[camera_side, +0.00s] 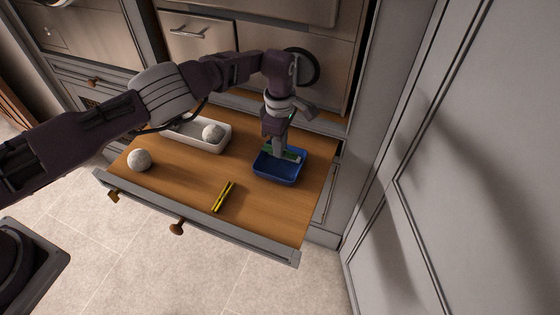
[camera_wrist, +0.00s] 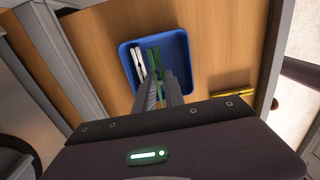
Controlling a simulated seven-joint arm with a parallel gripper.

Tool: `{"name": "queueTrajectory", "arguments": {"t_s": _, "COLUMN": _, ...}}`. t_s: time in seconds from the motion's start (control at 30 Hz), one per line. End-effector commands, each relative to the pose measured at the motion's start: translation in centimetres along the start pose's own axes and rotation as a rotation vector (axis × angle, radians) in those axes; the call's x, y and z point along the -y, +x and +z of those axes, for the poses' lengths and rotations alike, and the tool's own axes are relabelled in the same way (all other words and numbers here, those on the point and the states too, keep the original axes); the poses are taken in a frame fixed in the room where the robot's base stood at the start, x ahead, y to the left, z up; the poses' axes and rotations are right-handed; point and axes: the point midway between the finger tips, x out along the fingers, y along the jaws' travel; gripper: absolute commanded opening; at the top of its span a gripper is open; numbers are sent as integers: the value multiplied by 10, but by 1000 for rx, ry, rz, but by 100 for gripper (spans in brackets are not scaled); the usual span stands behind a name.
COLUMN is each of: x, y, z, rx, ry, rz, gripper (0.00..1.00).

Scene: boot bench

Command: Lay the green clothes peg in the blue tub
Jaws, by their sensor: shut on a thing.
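The blue tub (camera_side: 277,177) stands on the drawer's wooden bottom, and it also shows in the wrist view (camera_wrist: 182,50). My gripper (camera_side: 278,153) points down into the tub. In the wrist view my gripper's fingers (camera_wrist: 160,92) close on the green clothes peg (camera_wrist: 154,60), which lies lengthwise between them, within the tub's outline. The green peg also shows beside the fingers in the side view (camera_side: 293,157). I cannot tell whether it touches the tub's floor. A white peg (camera_wrist: 138,61) lies in the tub just left of the green one.
A yellow peg (camera_side: 223,197) lies on the drawer bottom (camera_side: 185,185) in front of the tub. A white tray (camera_side: 215,148) holding a pale ball (camera_side: 212,132) stands at the back left. Another pale ball (camera_side: 139,160) lies at the left.

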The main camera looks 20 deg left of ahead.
Motion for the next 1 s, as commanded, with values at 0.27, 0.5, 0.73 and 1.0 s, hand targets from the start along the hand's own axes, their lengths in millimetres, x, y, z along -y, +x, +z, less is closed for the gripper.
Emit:
{"name": "queueTrajectory", "arguments": {"t_s": 0.27, "x": 0, "y": 51, "z": -1, "rx": -2, "ry": 3, "rz": 0, "gripper": 0}}
{"name": "queueTrajectory", "arguments": {"t_s": 0.5, "x": 0, "y": 56, "z": -1, "rx": 0, "ry": 2, "rz": 1, "gripper": 0}}
{"name": "queueTrajectory", "arguments": {"t_s": 0.73, "x": 0, "y": 59, "z": -1, "rx": 0, "ry": 1, "rz": 1, "gripper": 23}}
{"name": "queueTrajectory", "arguments": {"t_s": 1.0, "x": 0, "y": 58, "z": -1, "rx": 0, "ry": 2, "rz": 1, "gripper": 23}}
